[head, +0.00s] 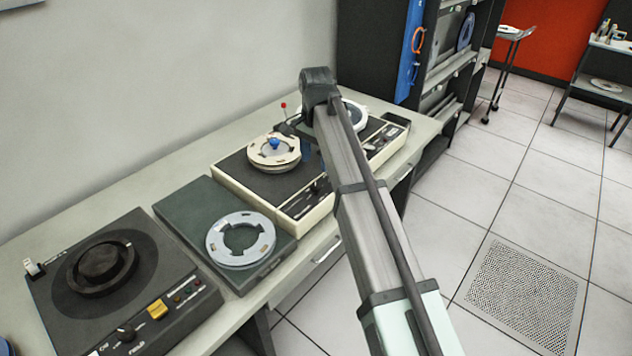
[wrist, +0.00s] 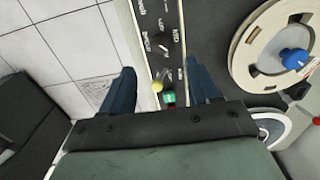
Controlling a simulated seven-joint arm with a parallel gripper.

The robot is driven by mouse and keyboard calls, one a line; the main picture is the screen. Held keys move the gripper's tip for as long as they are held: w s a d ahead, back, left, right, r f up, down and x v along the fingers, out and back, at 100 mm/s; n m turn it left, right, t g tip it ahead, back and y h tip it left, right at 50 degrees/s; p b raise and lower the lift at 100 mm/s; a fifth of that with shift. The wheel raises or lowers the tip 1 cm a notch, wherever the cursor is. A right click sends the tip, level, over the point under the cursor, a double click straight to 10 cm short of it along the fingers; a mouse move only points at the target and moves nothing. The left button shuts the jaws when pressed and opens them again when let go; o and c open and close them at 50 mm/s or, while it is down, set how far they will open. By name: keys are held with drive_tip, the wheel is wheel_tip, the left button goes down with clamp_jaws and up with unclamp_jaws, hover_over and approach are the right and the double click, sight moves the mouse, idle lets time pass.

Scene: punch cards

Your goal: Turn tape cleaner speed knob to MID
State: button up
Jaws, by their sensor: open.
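The tape cleaner (head: 230,180) is a cream machine with a dark top on the bench, carrying a cream reel (head: 274,150) with a blue hub. In the wrist view, its narrow dark control panel (wrist: 158,12) runs down between my fingers. A small dark knob (wrist: 163,46) sits on the panel with printed labels around it, one reading MID to its right. In the head view my arm hides most of the gripper.
A yellow round control (wrist: 157,86) and a green lit switch (wrist: 169,97) sit on the panel between the fingers. A dark green unit with a grey ring (head: 241,239) and a black turntable unit (head: 120,285) stand to the left. Open floor (head: 420,210) lies right.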

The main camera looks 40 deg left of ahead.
sight(316, 185)
wheel_tip(316, 185, down, 9)
drive_tip(key=shift+r, duration=0.1)
idle(0.3)
drive_tip(key=c, duration=1)
